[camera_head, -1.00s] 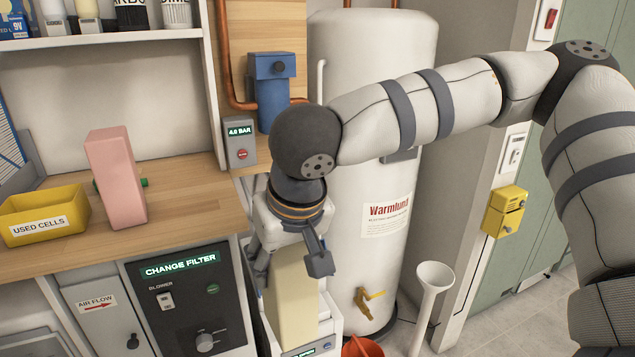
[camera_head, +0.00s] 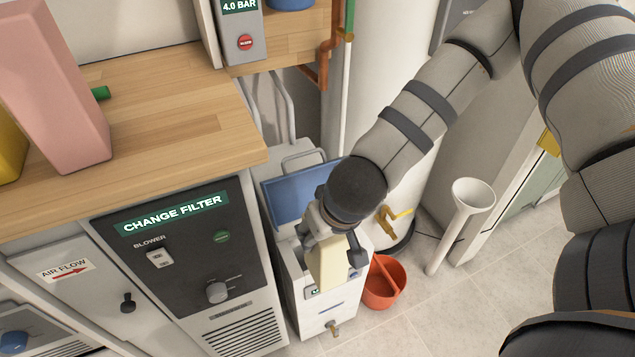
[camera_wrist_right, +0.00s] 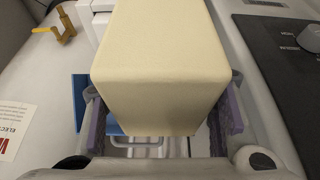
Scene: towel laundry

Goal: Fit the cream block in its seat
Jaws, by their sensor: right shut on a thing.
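The cream block (camera_head: 327,266) is in my right gripper (camera_head: 333,252), which is shut on it. In the head view the block hangs upright in front of the white floor unit (camera_head: 297,284) with the raised blue lid (camera_head: 290,192). In the right wrist view the cream block (camera_wrist_right: 160,65) fills the middle, with a finger pad on each side. The block and wrist hide much of the unit's top, so I cannot tell whether the block touches it. I cannot make out a seat for the block. My left gripper is not in view.
A wooden counter (camera_head: 170,115) with a pink block (camera_head: 55,90) is at left, above the change filter panel (camera_head: 180,245). A red bucket (camera_head: 382,285) and a white funnel stand (camera_head: 460,215) are on the floor at right. The white tank stands behind my arm.

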